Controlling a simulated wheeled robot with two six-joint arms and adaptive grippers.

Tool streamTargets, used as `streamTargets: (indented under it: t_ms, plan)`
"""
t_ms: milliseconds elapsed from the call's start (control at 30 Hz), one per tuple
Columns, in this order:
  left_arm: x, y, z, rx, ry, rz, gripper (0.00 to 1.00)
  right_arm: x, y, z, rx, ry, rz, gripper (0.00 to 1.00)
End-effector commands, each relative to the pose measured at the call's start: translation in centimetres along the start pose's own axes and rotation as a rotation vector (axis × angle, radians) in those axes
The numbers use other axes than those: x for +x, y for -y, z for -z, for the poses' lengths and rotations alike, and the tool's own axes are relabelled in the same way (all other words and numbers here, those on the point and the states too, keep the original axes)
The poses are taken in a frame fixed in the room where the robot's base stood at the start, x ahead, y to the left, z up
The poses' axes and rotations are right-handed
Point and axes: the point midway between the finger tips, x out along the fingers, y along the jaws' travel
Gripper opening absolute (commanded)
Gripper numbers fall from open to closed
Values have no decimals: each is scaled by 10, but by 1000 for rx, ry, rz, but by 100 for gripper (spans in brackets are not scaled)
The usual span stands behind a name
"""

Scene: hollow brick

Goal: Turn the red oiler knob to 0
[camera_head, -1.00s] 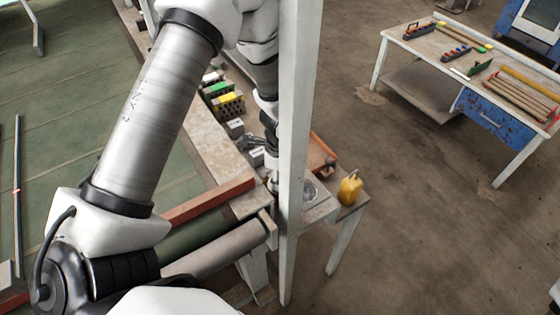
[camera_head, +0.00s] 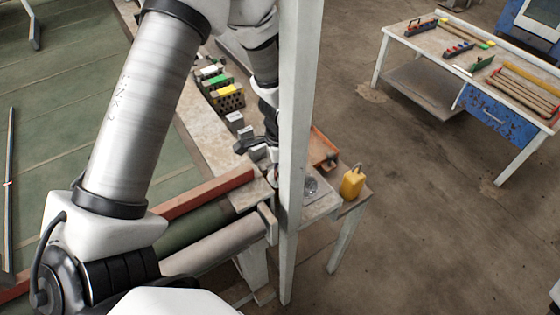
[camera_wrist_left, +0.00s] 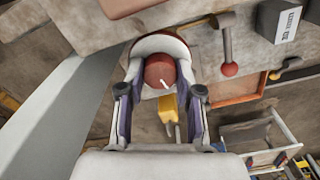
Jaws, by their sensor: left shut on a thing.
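The red oiler knob (camera_wrist_left: 158,66) shows in the left wrist view as a round red cap with a short white pointer mark toward its lower right edge. My left gripper (camera_wrist_left: 161,92) is shut on it, one finger on each side. The scale numbers around the knob cannot be read. In the head view my left gripper (camera_head: 259,146) is at the bench beside the white post, which partly covers it, and the knob cannot be made out. My right gripper is not in view.
A white post (camera_head: 296,120) stands close beside my left arm. A lever with a red ball (camera_wrist_left: 229,69) and a grey labelled box (camera_wrist_left: 280,20) are near the knob. A yellow oil can (camera_head: 352,184) stands at the bench corner. A tool table (camera_head: 425,55) is at upper right.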

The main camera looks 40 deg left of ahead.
Motion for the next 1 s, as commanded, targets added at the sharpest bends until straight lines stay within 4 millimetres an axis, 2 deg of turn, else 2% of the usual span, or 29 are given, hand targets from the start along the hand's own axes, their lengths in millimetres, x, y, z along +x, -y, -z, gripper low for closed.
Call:
streamTargets:
  t_ms: [33, 600, 1000]
  plan:
    - [4, 0, 0, -44, -1, 0, 0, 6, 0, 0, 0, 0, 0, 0]
    - [3, -1, 0, -571, 0, -1, 0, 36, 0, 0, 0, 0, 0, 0]
    - [2, -1, 0, -799, 1, -1, 0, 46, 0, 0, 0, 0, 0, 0]
